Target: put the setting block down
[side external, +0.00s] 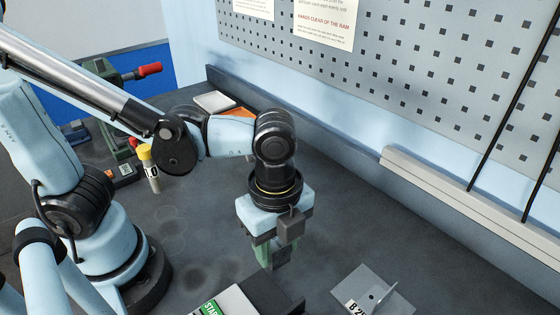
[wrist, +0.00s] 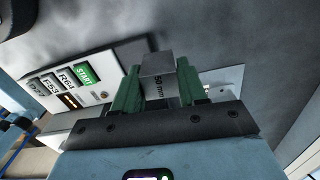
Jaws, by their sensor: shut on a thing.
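The setting block (wrist: 158,66) is a grey block marked "50 mm". In the wrist view it sits between the two green fingers of my gripper (wrist: 157,88), which are shut on it. In the side external view my gripper (side external: 272,252) points down over the bench, and the grey block (side external: 281,257) shows partly between the fingers. Its lower end is close to a dark part of the control box, and I cannot tell whether it touches anything below.
A control box (side external: 232,303) with a green START label lies just in front of my gripper; its buttons show in the wrist view (wrist: 98,92). A metal bracket plate (side external: 388,298) lies to the right. A yellow-capped vial (side external: 151,172) stands left. The grey bench (side external: 330,240) is clear toward the wall.

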